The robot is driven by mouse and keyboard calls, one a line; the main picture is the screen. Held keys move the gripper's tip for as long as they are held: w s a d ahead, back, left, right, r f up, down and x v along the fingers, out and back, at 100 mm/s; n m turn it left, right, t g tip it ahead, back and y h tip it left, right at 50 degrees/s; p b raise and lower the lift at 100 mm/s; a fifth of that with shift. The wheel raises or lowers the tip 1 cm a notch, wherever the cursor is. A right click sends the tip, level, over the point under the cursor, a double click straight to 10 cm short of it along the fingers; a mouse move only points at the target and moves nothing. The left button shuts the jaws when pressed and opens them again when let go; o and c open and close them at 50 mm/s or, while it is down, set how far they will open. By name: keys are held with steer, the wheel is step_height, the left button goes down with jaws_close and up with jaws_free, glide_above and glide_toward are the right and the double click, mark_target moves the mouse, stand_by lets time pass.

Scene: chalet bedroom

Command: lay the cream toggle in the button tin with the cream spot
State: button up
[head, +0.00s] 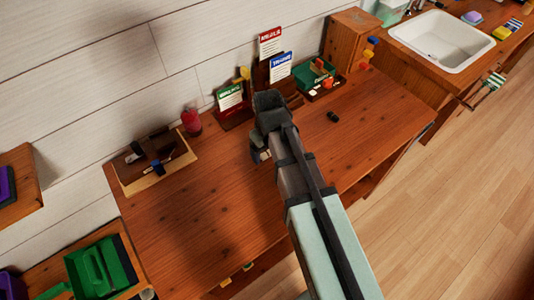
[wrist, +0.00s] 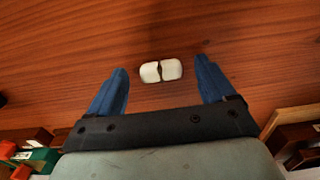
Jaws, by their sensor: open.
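The cream toggle (wrist: 150,72) lies on the brown wooden desk top in the wrist view, a small pale piece with a dark line across its middle. My gripper (wrist: 162,66) is open, with one blue finger on each side of the toggle and clear gaps to both. Whether the fingertips are at the toggle's height or above it, I cannot tell. In the head view my gripper (head: 260,152) is over the middle of the desk, and the arm hides the toggle. I cannot make out a button tin with a cream spot in either view.
A small dark object (head: 333,116) lies on the desk right of my gripper. A wooden tray (head: 130,180) with dark items and a red jar (head: 191,122) stand to the left. Cards and a green box (head: 312,74) stand at the back. The desk's front left is clear.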

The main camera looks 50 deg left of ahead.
mark_target(268, 154)
steer(key=shift+f, duration=0.25)
steer(key=shift+c, duration=0.5)
steer(key=c, duration=1.1)
steer(key=shift+r, duration=0.1)
step_height(268, 154, up, 10)
